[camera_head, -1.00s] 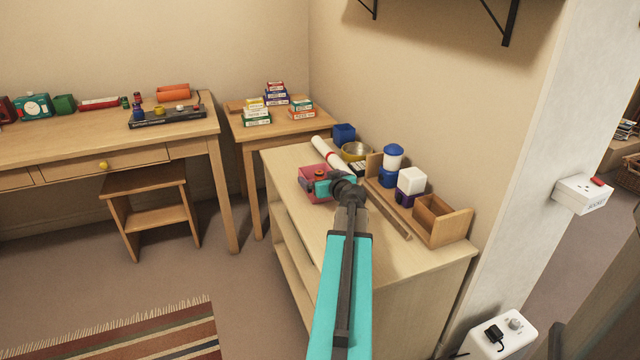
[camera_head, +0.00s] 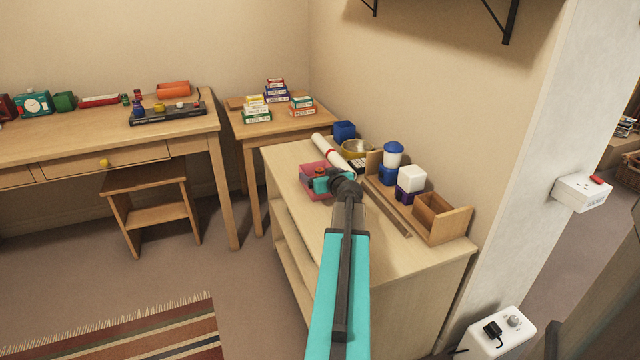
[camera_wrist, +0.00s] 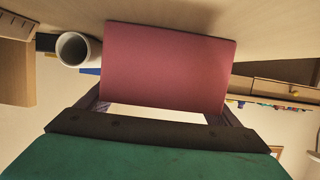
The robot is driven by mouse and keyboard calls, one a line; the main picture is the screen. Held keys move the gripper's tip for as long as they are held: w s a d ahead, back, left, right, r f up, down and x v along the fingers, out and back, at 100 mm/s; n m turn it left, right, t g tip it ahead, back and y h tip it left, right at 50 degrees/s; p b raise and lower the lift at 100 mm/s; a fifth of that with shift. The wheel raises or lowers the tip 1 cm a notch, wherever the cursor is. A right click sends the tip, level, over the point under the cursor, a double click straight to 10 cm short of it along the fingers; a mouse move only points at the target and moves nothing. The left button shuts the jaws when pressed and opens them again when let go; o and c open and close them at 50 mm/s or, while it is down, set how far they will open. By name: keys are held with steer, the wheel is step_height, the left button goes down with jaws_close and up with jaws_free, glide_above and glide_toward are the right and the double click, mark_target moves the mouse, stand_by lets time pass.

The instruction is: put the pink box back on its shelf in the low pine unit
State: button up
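The pink box (camera_head: 311,187) rests on the top of the low pine unit (camera_head: 294,228), near its left edge. My gripper (camera_head: 325,182) reaches over the unit top and is right at the box, hiding part of it. In the wrist view, the pink box (camera_wrist: 170,65) fills the middle, with one dark finger of my gripper (camera_wrist: 164,108) at each side. The fingers are spread about as wide as the box, and I see no clear grip. The unit's open shelves show on its left side; their insides are mostly hidden.
A stool (camera_head: 150,200) and a striped rug (camera_head: 150,335) lie left. Floor between is clear.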

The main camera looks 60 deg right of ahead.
steer(key=c, duration=0.4)
steer(key=shift+r, duration=0.15)
steer(key=shift+r+p, duration=0.4)
steer(key=shift+r, duration=1.1)
steer(key=shift+a+r, duration=0.15)
steer(key=shift+r, duration=0.05)
steer(key=shift+w+a+r+p, duration=0.3)
steer(key=shift+w+a, duration=0.95)
steer(key=shift+a, duration=1.05)
steer(key=shift+w+a+r+p, duration=0.15)
steer(key=shift+w+a+p, duration=0.3)
steer(key=shift+w+a, duration=1.35)
steer(key=shift+w+a+r+p, duration=0.3)
steer(key=shift+w+a, duration=0.4)
steer(key=shift+a, duration=2.1)
steer(key=shift+w+a, duration=0.1)
